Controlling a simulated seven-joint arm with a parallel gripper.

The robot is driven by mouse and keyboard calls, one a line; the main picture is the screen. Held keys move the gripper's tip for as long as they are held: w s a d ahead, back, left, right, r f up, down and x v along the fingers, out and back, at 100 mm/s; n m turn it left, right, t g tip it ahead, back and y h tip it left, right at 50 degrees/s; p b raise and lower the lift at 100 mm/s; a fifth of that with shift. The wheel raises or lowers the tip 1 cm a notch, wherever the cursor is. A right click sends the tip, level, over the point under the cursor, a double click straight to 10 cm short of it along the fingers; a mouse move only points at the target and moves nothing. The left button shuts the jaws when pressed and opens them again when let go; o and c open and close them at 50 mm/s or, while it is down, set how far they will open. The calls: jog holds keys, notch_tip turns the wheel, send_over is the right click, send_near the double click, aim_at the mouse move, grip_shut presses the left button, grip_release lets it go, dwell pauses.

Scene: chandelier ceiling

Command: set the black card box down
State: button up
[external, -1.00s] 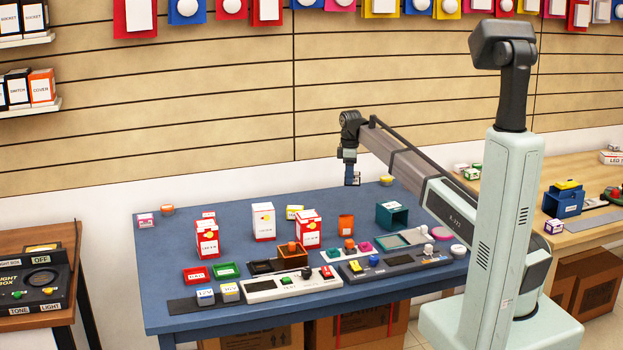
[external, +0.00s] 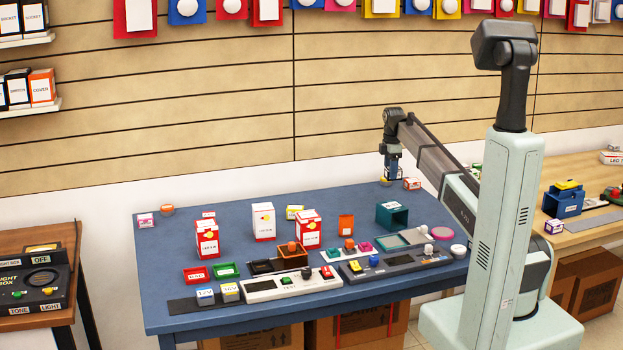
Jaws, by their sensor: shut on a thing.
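My gripper (external: 391,168) is low over the back right part of the blue table (external: 165,275), pointing down. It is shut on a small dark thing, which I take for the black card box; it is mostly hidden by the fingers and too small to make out. I cannot tell whether its underside touches the table. A small yellow-topped thing (external: 384,182) is just left of the fingertips, and a small red and white box (external: 412,184) is just right.
White and red boxes (external: 264,222) stand mid-table, with an orange box (external: 346,228) and a dark green open box (external: 391,216) nearer my gripper. Switch panels and small trays (external: 196,275) fill the front. The table's back left is mostly clear.

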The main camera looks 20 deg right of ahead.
jog(key=shift+n, duration=0.6)
jog(key=shift+f, duration=5)
jog(key=shift+f, duration=0.1)
jog(key=o, duration=1)
jog(key=shift+o, duration=0.2)
notch_tip(320, 180, up, 12)
jog(key=shift+r, duration=0.1)
